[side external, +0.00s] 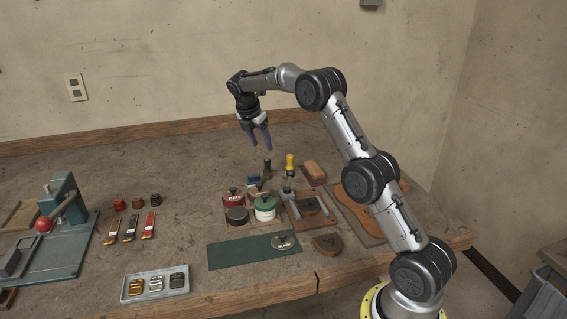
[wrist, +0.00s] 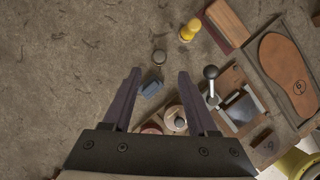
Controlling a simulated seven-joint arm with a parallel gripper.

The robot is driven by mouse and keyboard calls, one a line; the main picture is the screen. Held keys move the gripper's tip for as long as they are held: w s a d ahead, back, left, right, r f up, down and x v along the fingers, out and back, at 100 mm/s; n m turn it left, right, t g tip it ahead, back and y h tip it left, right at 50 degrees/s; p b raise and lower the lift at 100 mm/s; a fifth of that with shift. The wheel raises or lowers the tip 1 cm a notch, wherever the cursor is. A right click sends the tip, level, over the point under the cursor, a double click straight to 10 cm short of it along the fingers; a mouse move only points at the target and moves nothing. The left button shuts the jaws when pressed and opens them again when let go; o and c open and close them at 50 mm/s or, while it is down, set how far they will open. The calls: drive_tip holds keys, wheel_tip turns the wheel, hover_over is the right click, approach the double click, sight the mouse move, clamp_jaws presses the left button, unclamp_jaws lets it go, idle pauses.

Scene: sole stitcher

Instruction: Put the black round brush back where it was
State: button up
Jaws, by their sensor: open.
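What looks like the black round brush (side external: 267,169) stands upright on the bench, behind the tins and left of a yellow-topped brush (side external: 290,162). My gripper (side external: 260,147) is open and empty, pointing down well above the bench. Its two fingers (wrist: 160,74) are spread apart in the wrist view. Nothing marks the brush's former place clearly.
A blue block (wrist: 150,88) lies close to the black brush. A red tin (side external: 234,195), a green tin (side external: 265,207) and a lever device (wrist: 211,74) stand nearby. A reddish-brown block (side external: 314,173) and a sole tray (wrist: 262,52) are to the right. The bench behind is clear.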

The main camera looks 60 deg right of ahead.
drive_tip(key=s+a+r+m+t+y, duration=0.15)
drive_tip(key=s+a+r+m, duration=0.25)
drive_tip(key=s+a+r, duration=0.4)
drive_tip(key=s+a+r+m+t, duration=0.2)
drive_tip(key=s+a+r+m, duration=0.3)
drive_tip(key=a, duration=0.5)
drive_tip(key=s+a+f+m+y, duration=0.1)
drive_tip(key=s+a+f+m, duration=0.1)
drive_tip(key=s, duration=0.5)
drive_tip(key=s+a+f+m+t+y, duration=0.1)
drive_tip(key=s+a+m, duration=0.3)
drive_tip(key=s, duration=0.4)
drive_tip(key=s+a+f+m+t+y, duration=0.1)
drive_tip(key=s+a+f+m, duration=0.1)
drive_tip(key=s+a, duration=0.3)
drive_tip(key=s, duration=0.3)
drive_tip(key=shift+f+m, duration=0.35)
drive_tip(key=shift+m, duration=0.05)
